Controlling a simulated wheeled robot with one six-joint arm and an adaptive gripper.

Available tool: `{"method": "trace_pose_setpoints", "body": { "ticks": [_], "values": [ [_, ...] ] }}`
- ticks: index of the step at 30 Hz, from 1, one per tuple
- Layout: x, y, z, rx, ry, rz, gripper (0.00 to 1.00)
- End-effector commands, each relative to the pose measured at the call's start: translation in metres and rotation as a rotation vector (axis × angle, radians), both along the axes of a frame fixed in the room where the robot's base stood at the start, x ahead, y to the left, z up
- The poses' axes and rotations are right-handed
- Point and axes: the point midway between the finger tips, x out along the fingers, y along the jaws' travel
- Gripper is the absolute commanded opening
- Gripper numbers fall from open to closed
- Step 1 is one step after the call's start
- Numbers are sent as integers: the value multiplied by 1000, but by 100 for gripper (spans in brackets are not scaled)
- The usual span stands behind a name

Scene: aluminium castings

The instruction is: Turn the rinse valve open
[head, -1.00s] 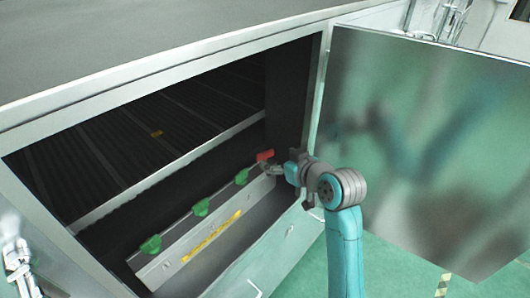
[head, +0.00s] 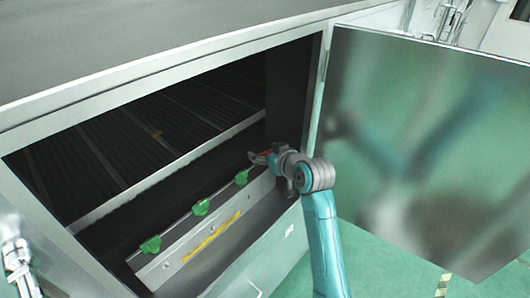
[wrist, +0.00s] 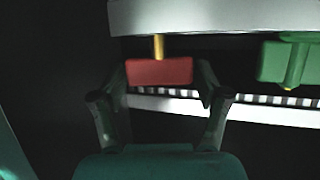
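A red valve handle (wrist: 158,71) on a short brass stem is in the middle of the wrist view. My gripper (wrist: 164,80) is open, with one finger on each side of the red handle. The left finger is close to the handle's edge, and a small gap shows at the right; contact cannot be told. In the head view my gripper (head: 257,158) is inside the cabinet at the far end of the valve row. No label naming the rinse valve is readable.
Green handles (head: 201,207) line the sloped rail (head: 172,256) toward the near left; one green handle (wrist: 288,62) is right of the red one in the wrist view. The cabinet frame (head: 314,105) and open door (head: 420,120) stand close to my arm.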

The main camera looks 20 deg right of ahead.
Motion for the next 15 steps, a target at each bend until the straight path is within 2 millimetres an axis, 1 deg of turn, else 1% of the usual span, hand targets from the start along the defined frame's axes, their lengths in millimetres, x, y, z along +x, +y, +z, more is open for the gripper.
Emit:
{"method": "trace_pose_setpoints", "body": {
  "ticks": [1,4,11,15],
  "values": [
    [0,0,0,0,0,0,52],
    [0,0,0,0,0,0,28],
    [0,-1,0,0,2,22,27],
    [0,-2,-1,1,3,99,27]
  ]
}}
